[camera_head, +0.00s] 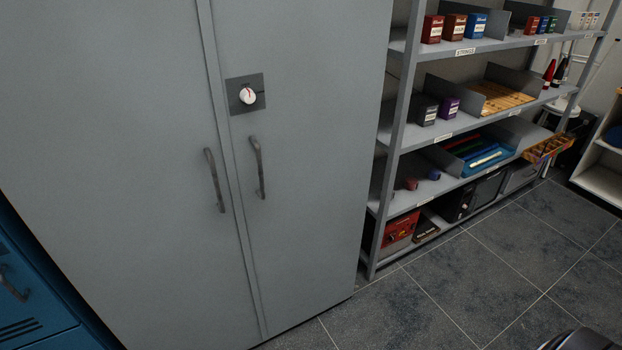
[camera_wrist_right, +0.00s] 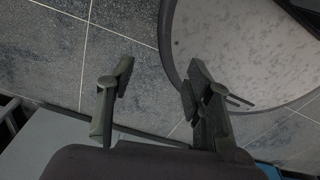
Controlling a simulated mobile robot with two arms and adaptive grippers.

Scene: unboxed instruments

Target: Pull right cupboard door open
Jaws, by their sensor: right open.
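A tall grey cupboard fills the left and middle of the head view. Its right door (camera_head: 310,200) and left door (camera_head: 120,150) meet at a vertical seam, and both look shut. The right door has a curved grey bar handle (camera_head: 258,168) below a white round knob (camera_head: 248,96) on a dark plate. The left door has a similar handle (camera_head: 214,180). My right gripper (camera_wrist_right: 158,80) shows only in the right wrist view, with its two fingers apart and nothing between them. No handle is near its fingertips there. My left gripper is not seen.
A metal shelf rack (camera_head: 397,130) with boxes, trays and bottles stands right of the cupboard. A blue cabinet (camera_head: 40,300) stands at the lower left. The tiled floor (camera_head: 450,300) in front of the rack is clear. A round light-topped surface (camera_wrist_right: 240,50) shows in the wrist view.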

